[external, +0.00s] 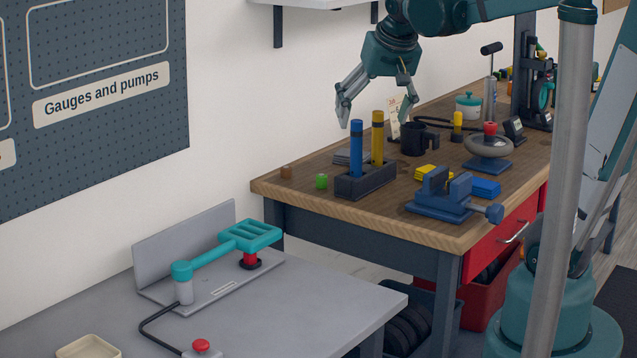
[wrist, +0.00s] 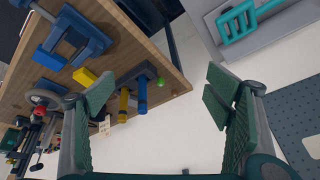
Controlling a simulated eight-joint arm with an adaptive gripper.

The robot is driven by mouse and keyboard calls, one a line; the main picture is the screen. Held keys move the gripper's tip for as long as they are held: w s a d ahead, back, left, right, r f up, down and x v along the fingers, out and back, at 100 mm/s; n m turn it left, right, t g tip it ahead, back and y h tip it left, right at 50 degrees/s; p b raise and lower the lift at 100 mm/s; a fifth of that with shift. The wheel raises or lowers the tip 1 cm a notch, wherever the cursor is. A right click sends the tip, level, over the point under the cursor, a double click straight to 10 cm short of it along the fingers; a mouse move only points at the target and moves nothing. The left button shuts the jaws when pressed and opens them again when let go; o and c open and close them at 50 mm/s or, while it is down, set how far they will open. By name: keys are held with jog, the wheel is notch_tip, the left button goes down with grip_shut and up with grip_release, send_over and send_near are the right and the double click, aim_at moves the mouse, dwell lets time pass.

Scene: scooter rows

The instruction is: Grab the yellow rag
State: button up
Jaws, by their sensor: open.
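A small folded yellow piece, which looks like the yellow rag (external: 425,173), lies on the wooden workbench just behind the blue vise (external: 440,197). It also shows in the wrist view as a yellow patch (wrist: 84,76) beside the vise (wrist: 72,42), left of my gripper's fingers. My gripper (external: 375,104) is open and empty, with its fingers spread. It hangs in the air above the back left of the bench, higher than the rag and to its left in the external view.
A dark holder (external: 366,183) with upright blue (external: 356,145) and yellow (external: 377,135) cylinders stands below my gripper. Bare wood shows along the bench's front left.

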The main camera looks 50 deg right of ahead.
jog(key=w+d+f+m+g+p, duration=0.2)
jog(key=d+m+p, duration=0.15)
jog(key=d, duration=0.85)
jog(key=w+d+f+m+g+h+p, duration=0.15)
jog(key=d+m, duration=0.35)
jog(key=d, duration=0.7)
jog(key=w+d+f+m+g+y+p, duration=0.1)
jog(key=d+f+m+g+p, duration=0.2)
jog(key=d, duration=0.9)
jog(key=shift+m+t+h, duration=0.25)
jog(key=shift+m+t, duration=0.2)
jog(key=shift+t, duration=0.3)
notch_tip(320, 180, down, 10)
jog(key=shift+w+p, duration=0.1)
jog(key=shift+p, duration=0.2)
jog(key=shift+f, duration=0.55)
jog(key=shift+f, duration=0.1)
jog(key=shift+x, duration=1.2)
jog(key=shift+f, duration=0.1)
